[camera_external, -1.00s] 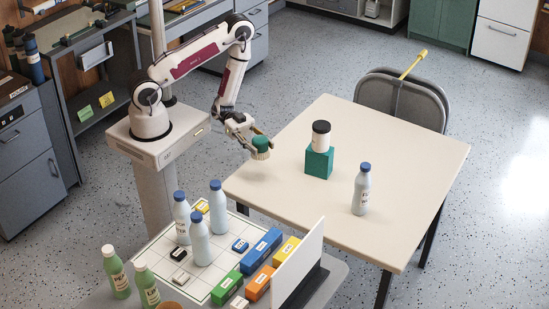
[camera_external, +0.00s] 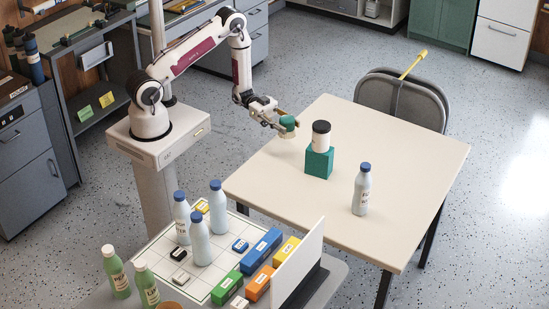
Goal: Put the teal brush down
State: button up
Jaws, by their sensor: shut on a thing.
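The teal brush (camera_external: 287,121) has a rounded teal top and a pale lower part. My gripper (camera_external: 284,124) is shut on it and holds it above the far left part of the cream table (camera_external: 260,186). It appears to be in the air, but the exact gap to the table top cannot be told. The fingers partly cover the brush.
Right of the brush, a white jar with a black lid (camera_external: 321,136) stands on a teal block (camera_external: 319,163). A blue-capped bottle (camera_external: 361,190) stands farther right. The front left of the table is clear. A whiteboard grid (camera_external: 160,240) in front holds bottles and several coloured blocks.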

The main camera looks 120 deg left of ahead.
jog(key=shift+w+a+r, duration=0.1)
jog(key=shift+w+a, duration=0.1)
jog(key=shift+a, duration=0.5)
jog(key=shift+w+a, duration=0.2)
jog(key=shift+a, duration=0.45)
jog(key=shift+f, duration=2.95)
jog(key=shift+f, duration=0.1)
jog(key=shift+f, duration=2)
jog(key=shift+f, duration=0.1)
jog(key=o, duration=1.1)
jog(key=shift+s, duration=0.1)
